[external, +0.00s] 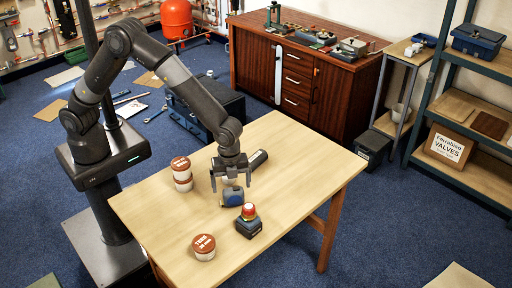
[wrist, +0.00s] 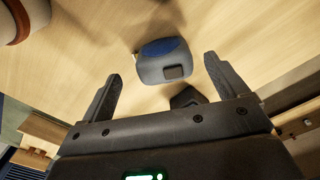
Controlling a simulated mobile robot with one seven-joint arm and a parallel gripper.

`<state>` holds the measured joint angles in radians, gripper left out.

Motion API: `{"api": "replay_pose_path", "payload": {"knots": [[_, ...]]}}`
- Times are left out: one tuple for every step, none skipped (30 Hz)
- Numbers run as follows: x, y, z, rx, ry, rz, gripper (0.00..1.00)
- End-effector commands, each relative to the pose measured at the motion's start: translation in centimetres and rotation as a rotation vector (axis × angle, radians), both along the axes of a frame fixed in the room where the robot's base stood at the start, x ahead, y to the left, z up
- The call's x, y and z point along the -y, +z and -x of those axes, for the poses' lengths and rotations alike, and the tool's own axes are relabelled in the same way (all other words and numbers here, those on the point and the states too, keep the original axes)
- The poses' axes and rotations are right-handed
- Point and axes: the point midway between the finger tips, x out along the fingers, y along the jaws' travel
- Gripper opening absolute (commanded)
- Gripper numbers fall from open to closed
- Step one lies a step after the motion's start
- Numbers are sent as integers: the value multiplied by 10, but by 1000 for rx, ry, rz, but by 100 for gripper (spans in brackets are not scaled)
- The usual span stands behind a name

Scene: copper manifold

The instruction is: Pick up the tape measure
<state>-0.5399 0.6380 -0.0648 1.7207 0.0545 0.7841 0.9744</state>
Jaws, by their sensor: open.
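The tape measure (external: 232,197) is a rounded grey case with a blue patch, resting on the light wooden table (external: 290,140). In the wrist view the tape measure (wrist: 165,62) lies just beyond and between the two fingertips, with a gap on each side. My gripper (external: 231,184) points down over it, open and empty. In the wrist view both fingers of my gripper (wrist: 163,68) are spread. In the external view the fingers partly hide the area just behind the tape measure.
A red-topped button box (external: 249,222) stands close to the tape measure at the front right. The table's right part is clear.

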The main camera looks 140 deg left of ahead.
Motion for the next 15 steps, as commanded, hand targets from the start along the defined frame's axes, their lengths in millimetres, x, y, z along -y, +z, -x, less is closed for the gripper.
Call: {"api": "replay_pose_path", "payload": {"knots": [[0,-5,-1,-1,0,0,91],[0,-8,-2,-2,-1,1,91],[0,-13,-3,-3,-1,2,91],[0,-17,-5,-3,-1,2,91],[0,-21,-6,-3,-1,2,91],[0,-27,-8,-2,-1,1,91],[0,-32,-8,-3,0,2,91],[0,-37,-8,-3,0,2,91],[0,-42,-8,-3,0,2,91],[0,-45,-8,-2,0,1,91],[0,-47,-8,-1,0,0,91],[0,-48,-8,-1,0,1,91],[-1,-49,-8,0,0,0,91],[-1,-48,-8,0,0,0,91],[-1,-48,-8,0,0,0,91]]}}
